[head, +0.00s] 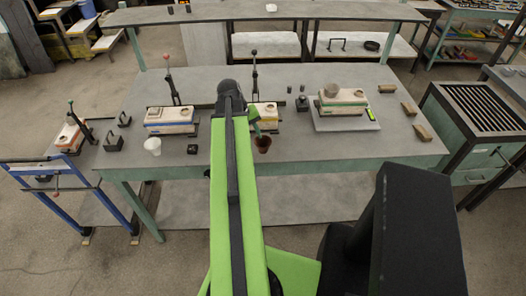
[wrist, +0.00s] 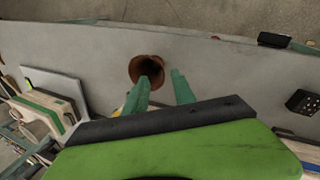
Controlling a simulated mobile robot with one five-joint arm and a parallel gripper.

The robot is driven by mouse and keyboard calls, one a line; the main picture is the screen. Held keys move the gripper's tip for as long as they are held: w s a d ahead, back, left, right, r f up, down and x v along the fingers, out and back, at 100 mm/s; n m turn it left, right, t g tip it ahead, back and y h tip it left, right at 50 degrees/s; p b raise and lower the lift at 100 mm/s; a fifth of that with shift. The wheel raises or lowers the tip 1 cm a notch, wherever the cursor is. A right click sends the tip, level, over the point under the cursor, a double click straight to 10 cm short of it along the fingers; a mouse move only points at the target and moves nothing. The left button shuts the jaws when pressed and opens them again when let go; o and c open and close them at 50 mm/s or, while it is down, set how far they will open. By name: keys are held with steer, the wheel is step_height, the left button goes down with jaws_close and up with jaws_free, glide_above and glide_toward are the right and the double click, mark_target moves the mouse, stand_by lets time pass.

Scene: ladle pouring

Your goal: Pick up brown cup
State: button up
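The brown cup (head: 263,145) stands near the front edge of the grey table, just right of my arm. In the wrist view the cup (wrist: 134,68) shows its open, dark mouth. My gripper (wrist: 165,76) is open, with two green fingers apart and nothing visible between them. The left finger overlaps the cup's mouth in the picture; the right finger is to the right of the cup. I cannot tell whether a finger touches the cup or reaches inside it. In the head view my gripper (head: 257,130) is just above and left of the cup.
A white cup (head: 153,146) and a small black block (head: 192,149) are on the table to the left. Moulding boxes stand behind, one on a light plate (head: 345,124) to the right. Wooden blocks (head: 422,132) lie at the right end. The table right of the cup is clear.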

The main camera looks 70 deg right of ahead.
mark_target(256, 142)
steer(key=b+x, duration=0.5)
steer(key=shift+w+f, duration=0.2)
steer(key=shift+w, duration=0.05)
steer(key=shift+r, duration=0.15)
steer(key=shift+c, duration=0.2)
jaws_close()
